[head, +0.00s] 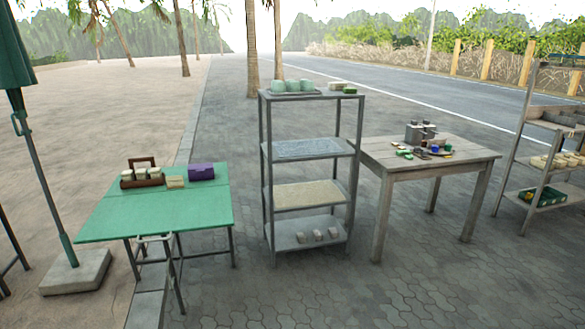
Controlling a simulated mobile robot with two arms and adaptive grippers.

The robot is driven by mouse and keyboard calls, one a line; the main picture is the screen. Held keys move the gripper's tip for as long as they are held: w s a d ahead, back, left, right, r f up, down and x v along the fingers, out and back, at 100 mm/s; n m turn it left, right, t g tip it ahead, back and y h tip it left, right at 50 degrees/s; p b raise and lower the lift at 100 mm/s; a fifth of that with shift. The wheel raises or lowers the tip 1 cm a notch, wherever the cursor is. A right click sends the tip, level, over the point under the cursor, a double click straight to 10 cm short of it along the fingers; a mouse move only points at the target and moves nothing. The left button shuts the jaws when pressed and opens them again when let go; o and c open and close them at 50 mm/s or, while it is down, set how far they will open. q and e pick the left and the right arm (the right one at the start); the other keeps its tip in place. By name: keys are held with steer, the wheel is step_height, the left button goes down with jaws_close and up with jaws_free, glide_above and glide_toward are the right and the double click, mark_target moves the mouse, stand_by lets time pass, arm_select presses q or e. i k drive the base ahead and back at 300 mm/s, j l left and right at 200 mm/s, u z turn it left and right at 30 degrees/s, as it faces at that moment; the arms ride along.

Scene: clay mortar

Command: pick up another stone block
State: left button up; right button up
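Neither of my grippers shows in the head view.
A green folding table (150,222) with a wooden caddy (142,177) and a purple box (201,172) stands left. A wooden table (467,150) with jars stands right of the rack. An umbrella base (76,272) is far left. The paved foreground is clear.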

mark_target(301, 238)
steer(key=i+z, duration=0.45)
steer(key=i, duration=1.15)
